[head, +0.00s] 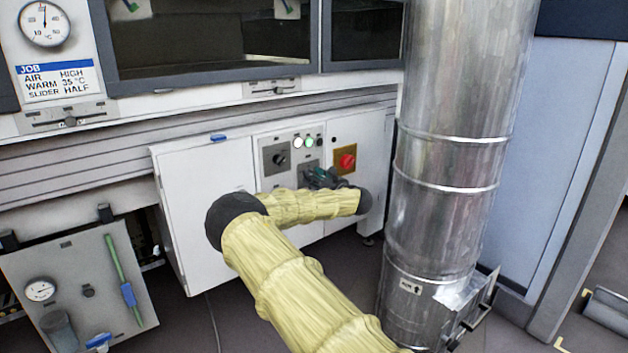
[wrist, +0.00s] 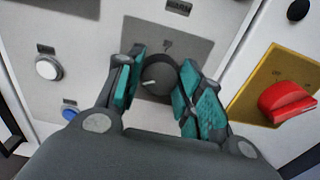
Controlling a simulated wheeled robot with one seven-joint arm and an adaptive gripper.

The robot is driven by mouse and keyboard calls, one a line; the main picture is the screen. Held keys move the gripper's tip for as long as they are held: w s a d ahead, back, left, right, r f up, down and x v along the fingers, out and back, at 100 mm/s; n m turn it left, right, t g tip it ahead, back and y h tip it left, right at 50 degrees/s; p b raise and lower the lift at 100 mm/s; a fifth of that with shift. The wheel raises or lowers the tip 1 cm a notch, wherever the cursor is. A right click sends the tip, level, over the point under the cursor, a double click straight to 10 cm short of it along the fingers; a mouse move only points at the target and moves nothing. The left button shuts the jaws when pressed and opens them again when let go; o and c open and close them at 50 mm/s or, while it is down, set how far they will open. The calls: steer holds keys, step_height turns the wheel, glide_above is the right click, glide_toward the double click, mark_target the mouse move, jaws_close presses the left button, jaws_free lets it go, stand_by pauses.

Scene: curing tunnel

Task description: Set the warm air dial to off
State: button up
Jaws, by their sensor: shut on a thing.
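The dark round dial (wrist: 158,76) sits on a grey plate (wrist: 190,42) in the wrist view, below a label that reads WARM (wrist: 179,7). Its white pointer line slants toward the lower left. The small marks above it are too blurred to read. My gripper (wrist: 160,68) has its teal pads on both sides of the dial and is shut on it. In the head view my gripper (head: 322,179) is at the white control cabinet, and its fingers hide the dial. The job card (head: 58,78) reads AIR HIGH, WARM 35 °C, SLIDER HALF.
A red switch on a yellow plate (wrist: 243,98) is close to the right of my gripper. White (wrist: 48,68) and blue (wrist: 70,106) buttons are on the left. Another dial (head: 279,159) is up and left. A large metal duct (head: 450,150) stands right of my arm.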

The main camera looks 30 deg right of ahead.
steer(key=shift+f, duration=0.15)
stand_by(0.4)
steer(key=o, duration=1)
steer(key=s, duration=0.8)
steer(key=s+d, duration=0.1)
steer(key=s, duration=0.3)
